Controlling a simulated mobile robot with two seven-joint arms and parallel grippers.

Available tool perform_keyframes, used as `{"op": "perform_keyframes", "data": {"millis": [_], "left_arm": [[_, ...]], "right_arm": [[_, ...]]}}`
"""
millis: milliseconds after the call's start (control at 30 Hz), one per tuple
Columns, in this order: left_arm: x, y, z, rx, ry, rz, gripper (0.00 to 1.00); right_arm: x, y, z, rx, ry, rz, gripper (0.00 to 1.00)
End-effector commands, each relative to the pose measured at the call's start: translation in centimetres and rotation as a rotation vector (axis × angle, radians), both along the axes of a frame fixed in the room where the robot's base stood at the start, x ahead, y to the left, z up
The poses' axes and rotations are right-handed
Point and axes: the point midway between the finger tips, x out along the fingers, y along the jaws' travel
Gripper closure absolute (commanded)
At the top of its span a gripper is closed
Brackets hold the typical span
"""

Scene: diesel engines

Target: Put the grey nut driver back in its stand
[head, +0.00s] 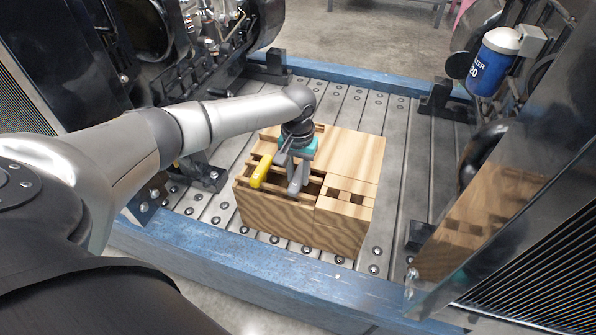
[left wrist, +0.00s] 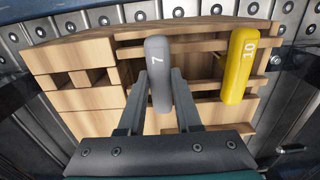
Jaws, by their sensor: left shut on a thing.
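The grey nut driver, marked 7, shows its handle (left wrist: 158,72) upright between the fingers of my left gripper (left wrist: 161,92) in the left wrist view. My left gripper (head: 295,172) is shut on this handle, which also shows below the fingers in the head view (head: 295,178). The wooden stand (head: 275,213) is a block with slotted rails and square compartments. The grey driver is over or in the slotted part; its lower end is hidden, so I cannot tell how deep it sits. My right gripper is not in view.
A yellow nut driver (head: 261,171), marked 10, stands in the slotted part beside the grey one; it also shows in the left wrist view (left wrist: 240,65). Dark engine machinery flanks the stand on both sides. A blue beam (head: 260,280) runs along the front of the riveted metal floor.

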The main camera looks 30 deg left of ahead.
Motion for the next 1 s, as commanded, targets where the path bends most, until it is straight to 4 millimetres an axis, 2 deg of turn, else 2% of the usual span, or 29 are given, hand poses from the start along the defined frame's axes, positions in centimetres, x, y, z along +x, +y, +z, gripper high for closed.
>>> {"op": "perform_keyframes", "data": {"millis": [433,467,733,933,1000], "left_arm": [[0.04,0.00,-0.27,-0.001,-0.002,0.000,1.00],[0.04,0.00,-0.27,-0.001,-0.002,0.000,0.64],[0.02,0.00,-0.28,0.000,-0.001,0.001,0.33],[-0.02,0.01,-0.32,0.000,0.000,0.000,0.31],[-0.02,0.01,-0.32,0.000,0.000,0.000,0.23]], "right_arm": [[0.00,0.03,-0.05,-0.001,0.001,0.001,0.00],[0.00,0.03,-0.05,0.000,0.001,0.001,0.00],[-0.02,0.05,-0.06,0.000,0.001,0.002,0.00],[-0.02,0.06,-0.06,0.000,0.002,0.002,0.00],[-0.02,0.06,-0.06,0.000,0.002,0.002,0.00]]}}
